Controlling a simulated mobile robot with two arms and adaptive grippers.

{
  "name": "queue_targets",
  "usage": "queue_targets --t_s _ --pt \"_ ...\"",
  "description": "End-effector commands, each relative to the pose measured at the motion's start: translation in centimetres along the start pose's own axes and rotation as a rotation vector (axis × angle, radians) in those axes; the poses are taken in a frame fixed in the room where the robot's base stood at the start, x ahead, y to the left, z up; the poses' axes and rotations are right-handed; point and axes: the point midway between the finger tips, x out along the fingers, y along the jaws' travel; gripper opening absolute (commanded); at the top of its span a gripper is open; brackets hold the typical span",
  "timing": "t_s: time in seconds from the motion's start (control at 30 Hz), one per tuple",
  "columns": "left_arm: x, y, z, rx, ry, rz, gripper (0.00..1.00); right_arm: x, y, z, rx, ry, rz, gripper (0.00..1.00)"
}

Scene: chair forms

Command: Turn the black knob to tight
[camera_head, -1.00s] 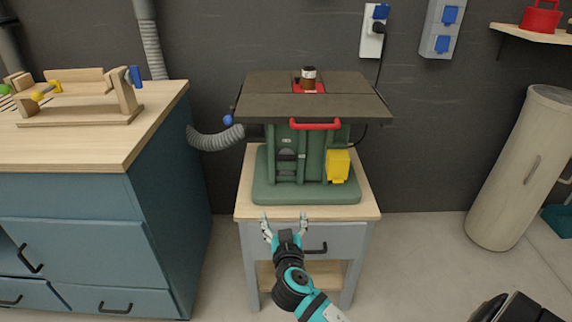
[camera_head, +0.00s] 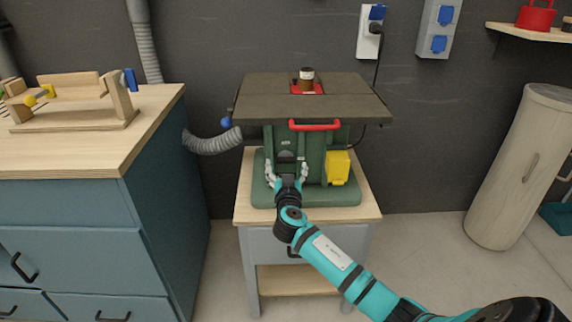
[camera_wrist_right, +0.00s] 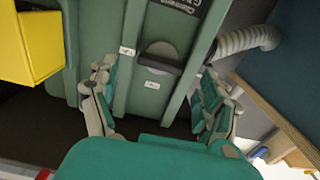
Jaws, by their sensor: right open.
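The black knob (camera_wrist_right: 160,64) is a dark bar across a pale round plate on the green front of the machine (camera_head: 316,192). Small white labels sit beside and below it in the right wrist view, too small to read. In the head view the knob (camera_head: 286,155) shows small and unclear. My right gripper (camera_head: 286,172) is open in front of the green panel. In the wrist view its fingers (camera_wrist_right: 157,82) stand spread on either side of the knob, with nothing between them touching it. My left gripper is not in view.
A grey hose (camera_head: 212,143) runs at left. A blue workbench (camera_head: 160,210) stands left.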

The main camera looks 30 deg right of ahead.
Motion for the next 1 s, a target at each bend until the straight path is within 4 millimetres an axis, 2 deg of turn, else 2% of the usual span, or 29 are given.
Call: queue_targets --t_s 0.1,0.2,0.57,1.0 --pt "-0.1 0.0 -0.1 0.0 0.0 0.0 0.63 1.6 -0.1 0.0 -0.002 0.001 0.0 0.81" --pt "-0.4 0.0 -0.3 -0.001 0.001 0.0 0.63 2.4 0.0 0.0 -0.001 0.001 0.0 0.81" --pt "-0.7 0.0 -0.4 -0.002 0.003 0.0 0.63 2.8 -0.1 0.0 -0.001 0.0 -0.002 0.79" --pt "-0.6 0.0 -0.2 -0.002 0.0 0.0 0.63 2.7 -0.1 0.0 -0.001 0.0 -0.001 0.24"
